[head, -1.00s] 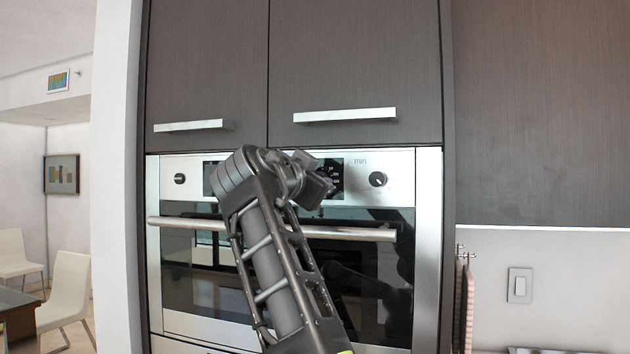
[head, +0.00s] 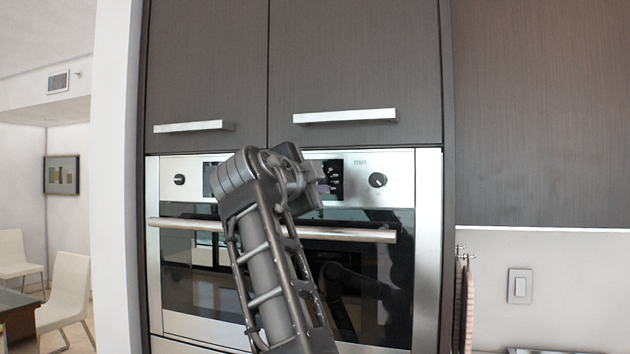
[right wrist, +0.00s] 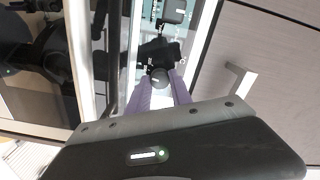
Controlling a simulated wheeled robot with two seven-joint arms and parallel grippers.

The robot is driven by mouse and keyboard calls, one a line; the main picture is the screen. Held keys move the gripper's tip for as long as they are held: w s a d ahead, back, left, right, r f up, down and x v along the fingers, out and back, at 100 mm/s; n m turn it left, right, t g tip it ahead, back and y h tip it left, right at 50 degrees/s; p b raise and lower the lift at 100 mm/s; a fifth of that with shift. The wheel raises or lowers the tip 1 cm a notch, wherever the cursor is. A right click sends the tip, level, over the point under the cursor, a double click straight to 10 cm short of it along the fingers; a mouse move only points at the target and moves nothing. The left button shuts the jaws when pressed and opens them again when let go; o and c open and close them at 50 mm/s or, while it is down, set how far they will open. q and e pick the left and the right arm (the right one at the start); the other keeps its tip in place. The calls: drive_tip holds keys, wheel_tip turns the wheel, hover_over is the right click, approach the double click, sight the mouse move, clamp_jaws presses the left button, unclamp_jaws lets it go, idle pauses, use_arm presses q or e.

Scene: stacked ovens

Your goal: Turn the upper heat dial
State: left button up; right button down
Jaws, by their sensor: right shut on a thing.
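The steel control panel (head: 400,165) of the built-in oven (head: 190,275) spans the middle of the head view. My right gripper (head: 318,186) is at the panel, in front of its central dark display. In the right wrist view, its two purplish fingers are shut on a dark round knob, the heat dial (right wrist: 158,77). The gripper hides this dial in the head view. Two other dark knobs show clear of the gripper, a left knob (head: 180,179) and a right knob (head: 378,180). My left gripper is not in view.
The oven door handle (head: 180,223) runs just below the panel, behind my right arm. Dark cabinet doors with a left bar handle (head: 194,126) and a right bar handle (head: 345,116) are above. A white wall with a switch (head: 519,286) is at right.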

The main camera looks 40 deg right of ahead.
drive_tip(key=shift+w+f, duration=0.1)
drive_tip(key=shift+f, duration=0.05)
drive_tip(key=c, duration=1.1)
unclamp_jaws()
drive_tip(key=shift+c, duration=0.2)
drive_tip(key=b+v, duration=0.2)
drive_tip(key=v, duration=0.6)
